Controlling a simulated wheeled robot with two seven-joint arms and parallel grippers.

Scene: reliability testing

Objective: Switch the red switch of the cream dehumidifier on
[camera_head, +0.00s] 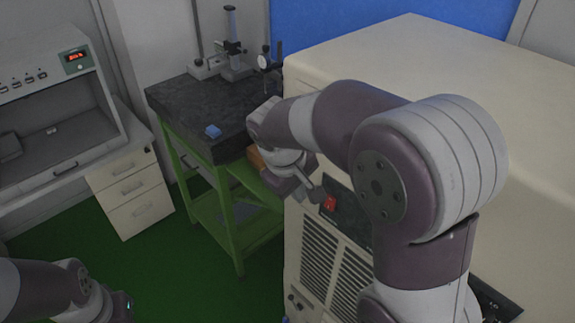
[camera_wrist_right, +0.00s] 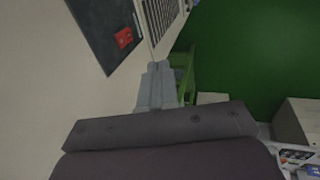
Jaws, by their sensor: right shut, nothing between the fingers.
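The cream dehumidifier (camera_head: 440,62) fills the right of the head view, partly hidden by my right arm. Its red switch (camera_head: 329,203) sits on a dark panel (camera_head: 345,215) on the front, above the vent grille. In the wrist view the red switch (camera_wrist_right: 124,38) shows on the dark panel at upper left. My right gripper (camera_head: 316,194) is shut and empty, close in front of the panel, just left of the switch. In the wrist view the closed fingertips (camera_wrist_right: 158,66) point below and right of the switch, apart from it in the picture. The left gripper is not clearly in view; only my left forearm shows at lower left.
A green-framed table with a black top (camera_head: 205,108) stands left of the dehumidifier, with stands and a small blue item (camera_head: 213,131) on it. A white cabinet hood (camera_head: 55,85) and drawers (camera_head: 130,195) are at the left. Green floor is open between.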

